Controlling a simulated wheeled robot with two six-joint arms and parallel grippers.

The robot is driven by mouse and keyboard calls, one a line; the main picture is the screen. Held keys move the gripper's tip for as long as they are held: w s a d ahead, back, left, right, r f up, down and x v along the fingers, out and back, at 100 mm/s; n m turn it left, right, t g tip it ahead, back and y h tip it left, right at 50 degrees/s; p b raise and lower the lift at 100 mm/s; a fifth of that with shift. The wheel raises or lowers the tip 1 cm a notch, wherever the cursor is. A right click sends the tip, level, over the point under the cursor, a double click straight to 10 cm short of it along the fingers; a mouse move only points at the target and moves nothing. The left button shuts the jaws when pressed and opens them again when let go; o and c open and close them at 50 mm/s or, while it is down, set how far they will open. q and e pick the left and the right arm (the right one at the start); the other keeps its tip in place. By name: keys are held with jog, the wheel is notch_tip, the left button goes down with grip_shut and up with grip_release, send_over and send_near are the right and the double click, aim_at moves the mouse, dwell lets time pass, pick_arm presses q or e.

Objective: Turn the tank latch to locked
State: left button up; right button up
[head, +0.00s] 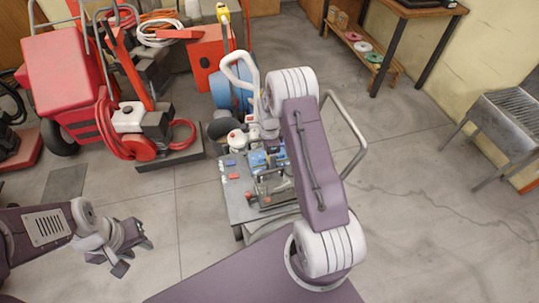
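A machine (240,201) with a grey deck stands in the middle, just left of my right arm. On the deck are a blue part (262,158), small blue and red pieces and metal rods. I cannot tell which part is the tank latch; it is too small or hidden. My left gripper (135,256) is at the lower left, over bare floor, apart from the machine. Its fingers look spread and nothing is between them. My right arm rises over the machine's right side and hides part of it.
A white looped handle (240,68) and a grey tubular handle (348,130) rise around the machine. Red machines (65,75) crowd the upper left. A wooden bench (417,10) and a metal stand (507,120) are at right. The concrete floor between is clear.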

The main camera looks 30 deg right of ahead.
dwell(0.4)
jog(key=o, duration=1.4)
jog(key=shift+c, duration=0.2)
jog(key=shift+r, duration=0.1)
notch_tip(320, 180, up, 9)
jog(key=b, duration=0.1)
